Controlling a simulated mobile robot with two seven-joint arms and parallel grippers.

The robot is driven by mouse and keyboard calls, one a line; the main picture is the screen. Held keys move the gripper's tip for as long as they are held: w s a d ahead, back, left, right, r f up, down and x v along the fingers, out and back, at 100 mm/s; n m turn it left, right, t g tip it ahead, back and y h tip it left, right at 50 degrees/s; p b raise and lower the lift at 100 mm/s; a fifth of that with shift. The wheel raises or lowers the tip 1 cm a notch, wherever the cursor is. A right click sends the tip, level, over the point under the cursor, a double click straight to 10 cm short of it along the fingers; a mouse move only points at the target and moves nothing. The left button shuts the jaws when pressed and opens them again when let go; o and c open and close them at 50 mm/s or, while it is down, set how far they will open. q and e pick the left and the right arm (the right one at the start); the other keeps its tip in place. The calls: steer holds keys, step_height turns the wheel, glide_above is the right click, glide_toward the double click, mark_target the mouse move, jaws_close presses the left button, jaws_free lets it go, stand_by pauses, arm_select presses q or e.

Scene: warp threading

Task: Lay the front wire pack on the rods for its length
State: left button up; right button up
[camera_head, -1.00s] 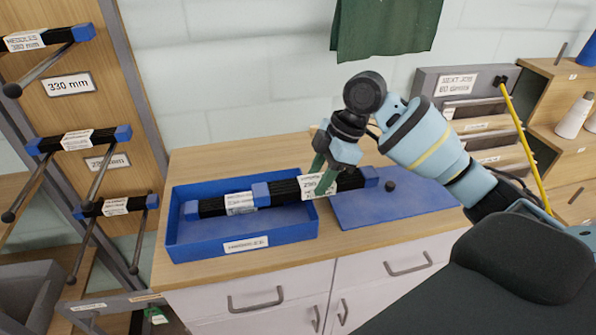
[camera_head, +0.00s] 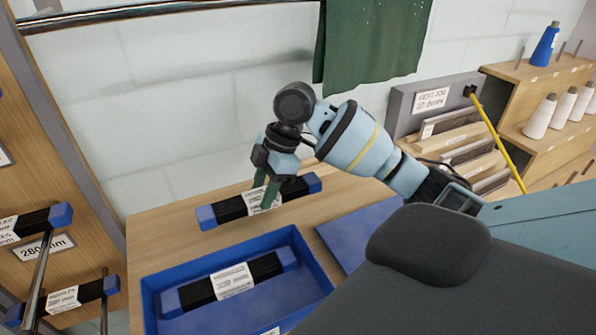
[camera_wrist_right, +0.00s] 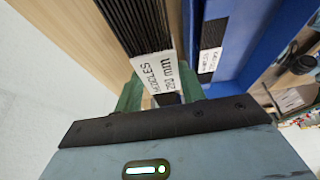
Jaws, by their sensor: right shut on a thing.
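My right gripper (camera_head: 265,196) is shut on a wire pack (camera_head: 229,209), black with blue end blocks and a white label. It holds the pack across its middle, above the table behind the blue tray. In the right wrist view the held pack (camera_wrist_right: 140,28) lies between the green fingers (camera_wrist_right: 160,92); its label reads "HEDDLES" and a length in mm. A second wire pack (camera_head: 197,293) lies in the tray. At the left, the rack's rods (camera_head: 40,272) stick out, with a labelled pack (camera_head: 32,226) on them and a "280 mm" sign (camera_head: 45,248) below. My left gripper is out of view.
The blue tray (camera_head: 318,266) stands on the wooden table (camera_head: 150,235), with a blue mat (camera_head: 345,237) to its right. A box with slots (camera_head: 400,100) and spool shelves (camera_head: 555,78) are at the right. A green cloth (camera_head: 375,45) hangs behind.

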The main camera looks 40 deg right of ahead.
mark_target(285, 187)
steer(key=shift+f+b, duration=0.35)
steer(key=shift+f, duration=4.4)
steer(key=o, duration=1)
steer(key=shift+f, duration=0.15)
steer(key=shift+o, duration=0.3)
steer(key=v, duration=1.2)
steer(key=shift+p, duration=0.4)
